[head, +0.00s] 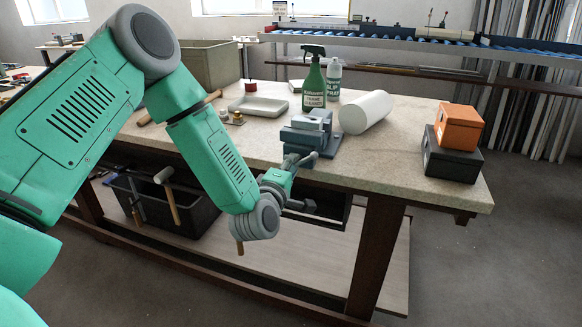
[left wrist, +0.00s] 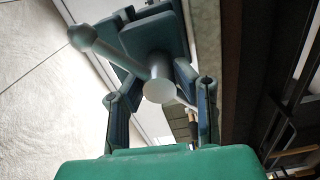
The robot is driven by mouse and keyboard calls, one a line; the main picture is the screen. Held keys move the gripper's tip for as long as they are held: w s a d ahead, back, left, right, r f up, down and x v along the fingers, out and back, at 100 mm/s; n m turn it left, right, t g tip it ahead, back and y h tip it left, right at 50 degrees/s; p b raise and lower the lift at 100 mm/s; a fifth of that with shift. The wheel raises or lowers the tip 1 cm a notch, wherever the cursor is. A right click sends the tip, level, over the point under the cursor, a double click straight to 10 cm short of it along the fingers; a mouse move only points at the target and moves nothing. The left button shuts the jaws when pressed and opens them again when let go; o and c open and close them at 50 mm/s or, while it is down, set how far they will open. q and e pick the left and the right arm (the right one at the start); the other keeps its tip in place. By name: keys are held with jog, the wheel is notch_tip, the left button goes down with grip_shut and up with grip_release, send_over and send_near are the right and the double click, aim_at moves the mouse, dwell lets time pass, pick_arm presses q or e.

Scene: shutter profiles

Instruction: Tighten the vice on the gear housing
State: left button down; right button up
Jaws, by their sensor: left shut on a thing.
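The blue-grey vice (head: 322,143) is mounted at the front edge of the workbench. A light grey block, which looks like the gear housing (head: 312,117), sits at the top of the vice; its contact with the jaws is too small to judge. My left gripper (head: 291,163) is in front of the vice, below the bench top, shut on the vice handle. In the left wrist view, the handle (left wrist: 110,52) is a grey bar with a ball end, slanting past the round screw end (left wrist: 158,90). The two fingers stand on either side of the screw end. My right gripper is not in view.
On the workbench (head: 400,165) stand a green spray bottle (head: 313,80), a white bottle (head: 333,78), a white cylinder (head: 366,112), a grey tray (head: 259,107) and stacked orange (head: 459,127) and black (head: 450,160) boxes. A dark crate (head: 165,205) sits below.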

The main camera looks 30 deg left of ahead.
pick_arm(q)
jog(key=shift+s+d+f, duration=0.15)
jog(key=shift+d+f, duration=0.15)
jog(key=shift+d, duration=0.05)
jog(key=c, duration=1.3)
grip_release()
jog(key=shift+d+r, duration=0.15)
jog(key=shift+r, duration=0.1)
jog(key=v, duration=1.2)
jog(key=shift+d, duration=0.2)
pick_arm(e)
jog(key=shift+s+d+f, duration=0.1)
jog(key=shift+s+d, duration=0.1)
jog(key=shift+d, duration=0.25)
